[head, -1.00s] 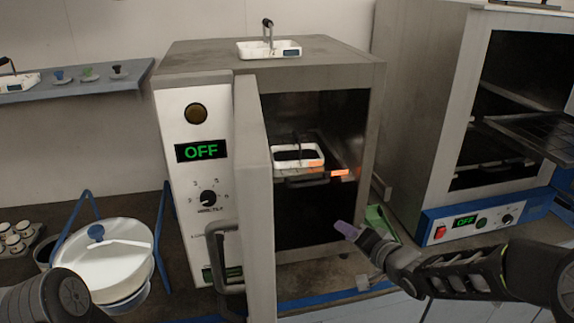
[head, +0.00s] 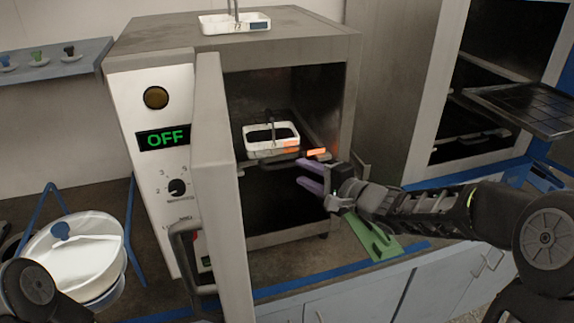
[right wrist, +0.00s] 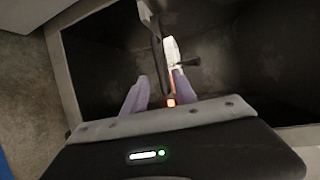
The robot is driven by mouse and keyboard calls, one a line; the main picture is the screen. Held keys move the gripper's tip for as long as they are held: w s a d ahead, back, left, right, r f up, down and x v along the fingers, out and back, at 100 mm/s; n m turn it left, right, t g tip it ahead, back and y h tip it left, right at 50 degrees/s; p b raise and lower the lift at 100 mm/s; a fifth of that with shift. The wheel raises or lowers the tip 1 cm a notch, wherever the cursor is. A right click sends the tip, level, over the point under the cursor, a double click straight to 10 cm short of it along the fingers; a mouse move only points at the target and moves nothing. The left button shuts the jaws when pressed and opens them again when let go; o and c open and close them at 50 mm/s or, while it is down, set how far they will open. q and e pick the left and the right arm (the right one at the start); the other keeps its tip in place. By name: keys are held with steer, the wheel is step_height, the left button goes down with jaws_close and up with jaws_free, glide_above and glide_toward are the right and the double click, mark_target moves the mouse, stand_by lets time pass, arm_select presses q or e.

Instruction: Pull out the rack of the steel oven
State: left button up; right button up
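The steel oven (head: 290,50) stands in the middle of the head view with its door (head: 222,190) swung open toward me. Inside, the rack (head: 285,162) carries a white tray (head: 270,149) with a dark inside, and an orange mark shows at the rack's right end. My right gripper (head: 308,176) is open, its two purple fingers pointing left, at the oven mouth just below and right of the rack's front. In the right wrist view its fingers (right wrist: 160,92) are spread, with the rack's edge (right wrist: 157,45) and white tray ahead. My left gripper is out of frame; only my left arm shows.
A white lidded pot (head: 75,255) stands left of the oven. A green object (head: 375,242) lies on the counter below my right gripper. A second oven with its rack (head: 520,110) pulled out stands at the right. A small white device sits on top of the steel oven.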

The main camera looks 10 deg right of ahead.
mark_target(289, 166)
steer(key=x, duration=0.7)
steer(key=shift+w+p, duration=0.2)
steer(key=shift+p, duration=0.15)
jaws_close()
steer(key=shift+f, duration=0.1)
stand_by(1.0)
